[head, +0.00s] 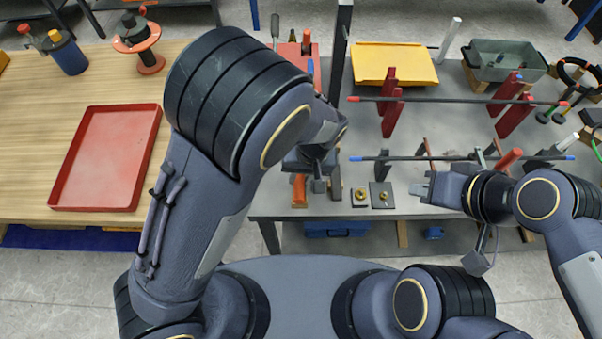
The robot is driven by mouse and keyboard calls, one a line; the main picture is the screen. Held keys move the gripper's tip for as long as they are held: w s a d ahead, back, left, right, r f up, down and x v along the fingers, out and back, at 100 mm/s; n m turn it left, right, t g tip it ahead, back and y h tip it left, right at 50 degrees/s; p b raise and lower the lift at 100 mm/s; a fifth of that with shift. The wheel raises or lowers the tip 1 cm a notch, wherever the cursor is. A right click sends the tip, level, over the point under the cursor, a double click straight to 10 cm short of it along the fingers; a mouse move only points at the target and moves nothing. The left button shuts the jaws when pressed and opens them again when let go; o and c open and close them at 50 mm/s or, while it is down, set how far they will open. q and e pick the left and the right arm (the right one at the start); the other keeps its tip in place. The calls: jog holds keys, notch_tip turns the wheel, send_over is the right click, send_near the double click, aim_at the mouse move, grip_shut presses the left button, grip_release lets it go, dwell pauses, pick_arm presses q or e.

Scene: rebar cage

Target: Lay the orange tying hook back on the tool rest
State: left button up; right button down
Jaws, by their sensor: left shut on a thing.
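The orange tying hook (299,190) shows as an upright orange handle at the left end of the grey bench. My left gripper (319,184) is over this end of the bench, pointing down, and is shut on the hook; my wrist hides most of the grip and the hook's metal part. The tool rest cannot be made out clearly; dark upright pieces stand just right of the gripper. My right gripper (418,188) points left over the middle of the bench, near the lower bar; its finger gap is unclear.
Two dark bars (455,99) lie across red and dark supports on the grey bench (440,132). Two small plates with brass parts (381,195) lie near the front edge. A yellow tray (394,64) and grey bin (505,62) are behind. A red tray (107,157) lies left.

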pick_arm(q)
jog(key=o, duration=1)
jog(key=shift+f, duration=0.2)
jog(key=r, duration=0.2)
jog(key=d+r+b, duration=0.1)
jog(key=r, duration=0.2)
jog(key=d+r, duration=0.1)
jog(key=r, duration=0.1)
jog(key=shift+r, duration=0.3)
jog(key=s+a+r+t+h, duration=0.2)
jog(key=s+a+r, duration=0.1)
jog(key=a, duration=0.4)
jog(key=s+a+r+n+t+h, duration=0.1)
jog(key=s+a+r, duration=0.3)
jog(key=a, duration=0.4)
jog(key=s+a+r+t+h, duration=0.2)
jog(key=s+a+r+h, duration=0.1)
jog(key=s+a, duration=0.3)
jog(key=shift+a+r+n+t, duration=0.2)
jog(key=shift+a+n+t, duration=0.15)
jog(key=shift+a, duration=0.65)
